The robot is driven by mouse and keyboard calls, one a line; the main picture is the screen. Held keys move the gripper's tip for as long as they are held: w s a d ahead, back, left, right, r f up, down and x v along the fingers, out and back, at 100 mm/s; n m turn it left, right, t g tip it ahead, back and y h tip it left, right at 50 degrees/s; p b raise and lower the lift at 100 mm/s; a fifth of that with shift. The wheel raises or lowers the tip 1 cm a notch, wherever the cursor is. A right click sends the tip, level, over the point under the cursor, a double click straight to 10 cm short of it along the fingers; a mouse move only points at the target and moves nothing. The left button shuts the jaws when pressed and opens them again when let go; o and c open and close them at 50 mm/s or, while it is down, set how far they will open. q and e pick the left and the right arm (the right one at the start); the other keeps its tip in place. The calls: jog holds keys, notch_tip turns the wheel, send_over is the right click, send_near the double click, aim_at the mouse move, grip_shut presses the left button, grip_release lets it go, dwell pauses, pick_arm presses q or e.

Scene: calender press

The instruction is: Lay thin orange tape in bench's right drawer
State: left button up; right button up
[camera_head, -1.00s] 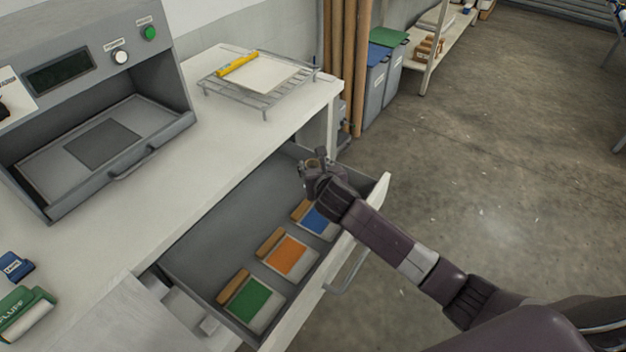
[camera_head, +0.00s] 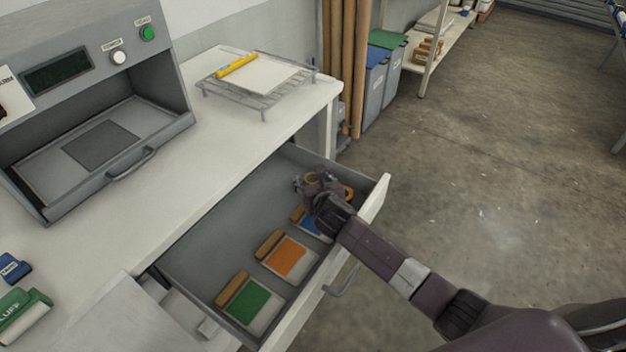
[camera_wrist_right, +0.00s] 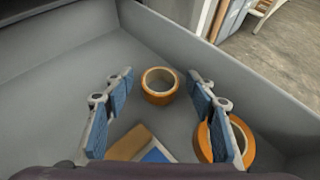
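The bench's right drawer (camera_head: 222,243) is pulled open. My right gripper (camera_head: 311,181) is inside its far end, above the blue card (camera_head: 306,222). In the right wrist view the gripper (camera_wrist_right: 160,86) is open, its blue-padded fingers apart. A small orange tape roll (camera_wrist_right: 160,80) lies flat between the fingertips, with a gap on both sides; it seems to rest on the drawer floor. A second orange roll (camera_wrist_right: 248,150), looking wider across, is partly hidden behind the right-hand finger. I cannot tell surely which roll is the thin one. My left gripper is out of view.
Orange (camera_head: 288,257) and green (camera_head: 249,303) cards with wooden handles lie nearer in the drawer. A wire rack (camera_head: 262,99) with a white sheet and yellow tool stands on the bench top. A grey press (camera_head: 100,110) stands at left. The drawer's left part is clear.

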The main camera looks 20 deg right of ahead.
jog(key=shift+r, duration=0.1)
jog(key=p+v, duration=0.1)
jog(key=v, duration=1.1)
